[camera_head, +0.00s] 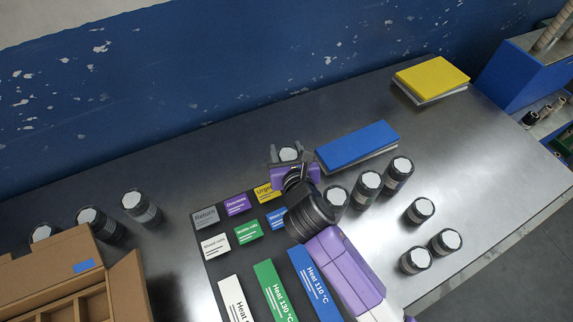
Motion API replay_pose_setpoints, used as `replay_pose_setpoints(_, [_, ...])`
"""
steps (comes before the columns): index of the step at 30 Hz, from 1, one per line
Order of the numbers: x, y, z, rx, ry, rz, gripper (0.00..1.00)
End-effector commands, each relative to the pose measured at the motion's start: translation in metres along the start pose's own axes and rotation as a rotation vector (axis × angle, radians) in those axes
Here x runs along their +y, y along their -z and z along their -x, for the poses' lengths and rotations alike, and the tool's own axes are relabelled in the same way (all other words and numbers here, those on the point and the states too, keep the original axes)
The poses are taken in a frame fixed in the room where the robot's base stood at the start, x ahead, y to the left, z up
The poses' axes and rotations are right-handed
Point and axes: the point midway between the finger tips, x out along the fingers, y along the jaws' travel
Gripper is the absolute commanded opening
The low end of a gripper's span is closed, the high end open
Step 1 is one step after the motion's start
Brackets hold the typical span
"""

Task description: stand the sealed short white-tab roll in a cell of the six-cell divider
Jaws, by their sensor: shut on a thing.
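My gripper (289,161) is shut on a roll (289,154) with a pale round top, behind the sign cards. The gripper hides most of this roll, so I cannot tell its length, its tab or its seal. A brown cardboard box with dividing walls (82,299) stands at the lower left, cut off by the picture edge. Some of its cells show, but I cannot count them all. It is well to the left of my gripper, and the roll is apart from it.
Dark rolls with white tops stand at left, near the box (135,205), and several more at right (420,209). Small sign cards (213,244) and long heat cards (272,287) lie mid-table. A blue block (357,147) and yellow block (432,77) lie behind. The back left table is clear.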

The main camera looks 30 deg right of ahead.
Motion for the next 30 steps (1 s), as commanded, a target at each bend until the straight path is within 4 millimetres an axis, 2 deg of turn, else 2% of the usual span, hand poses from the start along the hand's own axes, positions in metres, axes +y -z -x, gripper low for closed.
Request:
replay_pose_setpoints(1, [0.000,0.009,-0.003,0.001,0.001,0.002,0.02])
replay_pose_setpoints(8, [0.000,0.024,-0.010,0.000,0.001,0.001,0.02])
replay_pose_setpoints(15, [-0.001,0.055,-0.023,0.000,0.002,0.001,0.02])
replay_pose_setpoints(29, [0.000,0.060,-0.025,-0.001,0.000,0.000,0.02])
replay_pose_setpoints(30, [0.000,0.060,-0.025,-0.001,0.000,0.000,0.55])
